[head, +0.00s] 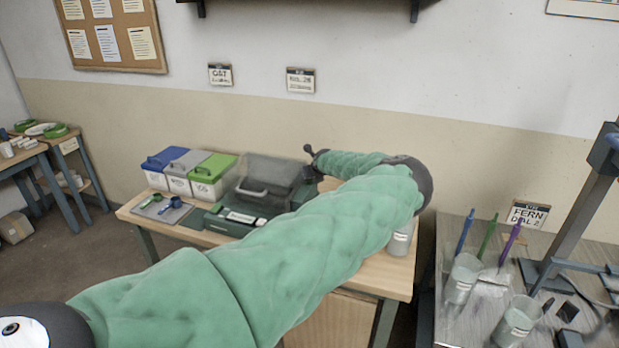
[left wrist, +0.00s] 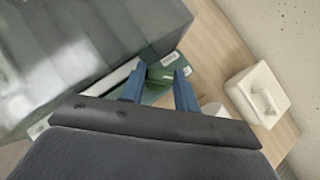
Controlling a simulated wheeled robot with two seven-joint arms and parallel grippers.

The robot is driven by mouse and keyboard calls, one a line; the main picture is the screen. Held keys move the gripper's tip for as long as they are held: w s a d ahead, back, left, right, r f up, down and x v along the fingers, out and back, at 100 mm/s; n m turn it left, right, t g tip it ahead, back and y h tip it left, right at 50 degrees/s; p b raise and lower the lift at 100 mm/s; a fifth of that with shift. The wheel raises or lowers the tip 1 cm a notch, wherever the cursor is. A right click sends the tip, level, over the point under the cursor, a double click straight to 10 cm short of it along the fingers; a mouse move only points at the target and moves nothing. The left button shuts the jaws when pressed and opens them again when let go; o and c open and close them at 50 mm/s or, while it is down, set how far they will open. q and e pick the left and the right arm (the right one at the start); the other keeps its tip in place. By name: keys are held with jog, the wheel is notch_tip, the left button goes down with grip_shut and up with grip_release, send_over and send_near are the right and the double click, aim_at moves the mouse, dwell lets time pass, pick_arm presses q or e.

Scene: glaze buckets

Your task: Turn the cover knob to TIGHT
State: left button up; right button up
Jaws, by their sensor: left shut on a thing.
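The machine on the wooden table has a smoky translucent cover (head: 268,178) with a pale handle and a dark green base (head: 230,220). In the left wrist view the cover (left wrist: 80,50) fills the upper left, with the green base (left wrist: 172,58) beside it. My left gripper (left wrist: 160,76) has its two blue fingers at the base's end, right of the cover. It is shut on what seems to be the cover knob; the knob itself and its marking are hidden. In the head view my left arm covers the machine's right end. My right gripper is not in view.
Blue, grey and green lidded bins (head: 190,172) stand left of the machine. A white lidded box (left wrist: 258,93) stands close to the right of my left gripper. A metal table (head: 470,305) with cups and coloured tools is at the right. The wall is close behind.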

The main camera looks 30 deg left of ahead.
pick_arm(q)
jog(key=o, duration=1)
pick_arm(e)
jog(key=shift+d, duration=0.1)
pick_arm(q)
jog(key=shift+d, duration=0.1)
jog(key=shift+d+r, duration=0.1)
jog(key=shift+r, duration=0.05)
jog(key=shift+s+d+r+b, duration=0.1)
jog(key=shift+d+r+b, duration=0.15)
jog(key=shift+b, duration=0.1)
jog(key=b+v, duration=0.2)
jog(key=v, duration=0.4)
jog(key=shift+s+d+r, duration=0.15)
jog(key=shift+r, duration=0.15)
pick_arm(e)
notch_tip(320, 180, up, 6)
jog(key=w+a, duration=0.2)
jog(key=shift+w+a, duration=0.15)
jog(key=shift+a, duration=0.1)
